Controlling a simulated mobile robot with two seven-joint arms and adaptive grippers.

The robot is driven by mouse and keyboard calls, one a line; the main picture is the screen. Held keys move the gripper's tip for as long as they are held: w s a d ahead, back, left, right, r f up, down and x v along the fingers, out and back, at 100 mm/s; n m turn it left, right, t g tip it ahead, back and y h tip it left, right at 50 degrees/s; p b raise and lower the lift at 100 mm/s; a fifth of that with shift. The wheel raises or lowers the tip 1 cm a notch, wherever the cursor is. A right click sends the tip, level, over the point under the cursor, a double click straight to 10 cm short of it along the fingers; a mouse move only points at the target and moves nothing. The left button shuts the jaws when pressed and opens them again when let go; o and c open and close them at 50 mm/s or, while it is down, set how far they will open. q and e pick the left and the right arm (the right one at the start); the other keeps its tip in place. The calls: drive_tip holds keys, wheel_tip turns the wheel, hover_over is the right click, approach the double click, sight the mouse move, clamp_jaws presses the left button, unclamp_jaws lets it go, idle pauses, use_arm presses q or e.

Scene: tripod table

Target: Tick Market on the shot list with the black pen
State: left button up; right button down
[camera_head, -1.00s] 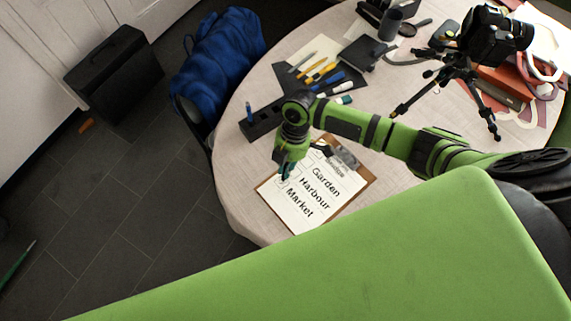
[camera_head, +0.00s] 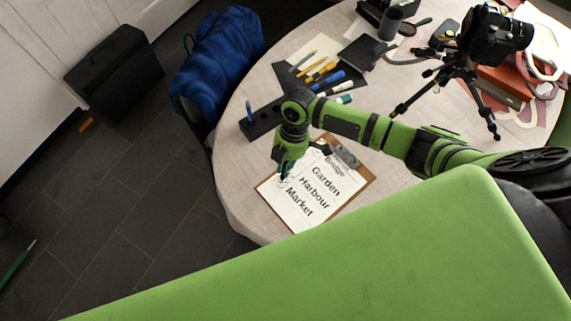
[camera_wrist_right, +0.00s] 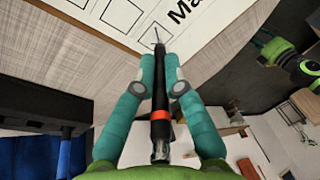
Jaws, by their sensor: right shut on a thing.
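My right gripper (camera_head: 286,175) is above the left side of the shot list (camera_head: 300,215), a white sheet on a brown clipboard (camera_head: 371,176). The sheet shows the lines Garden, Harbour and Market, with a partly covered line above. In the right wrist view my right gripper (camera_wrist_right: 160,88) is shut on the black pen (camera_wrist_right: 158,75), which has an orange-red band. The pen's thin tip points at the sheet, at the checkbox (camera_wrist_right: 150,47) beside the letters "Ma". I cannot tell whether the tip touches the paper.
A black pen stand (camera_head: 262,121) is just beyond my right arm. Several pens and markers lie on a dark mat (camera_head: 291,76). A camera on a tripod (camera_head: 470,75) stands at the right of the round table (camera_head: 235,175). A blue bag (camera_head: 215,60) is beside the table.

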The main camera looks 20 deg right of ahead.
drive_tip(key=shift+w+a, duration=0.1)
drive_tip(key=shift+w, duration=0.25)
idle(0.5)
drive_tip(key=shift+s+d+p, duration=0.2)
drive_tip(key=shift+s+p, duration=0.35)
drive_tip(key=shift+p, duration=0.3)
idle(1.2)
wheel_tip(320, 180, up, 5)
drive_tip(key=p, duration=0.5)
drive_tip(key=shift+r+p, duration=0.35)
drive_tip(key=shift+r, duration=0.7)
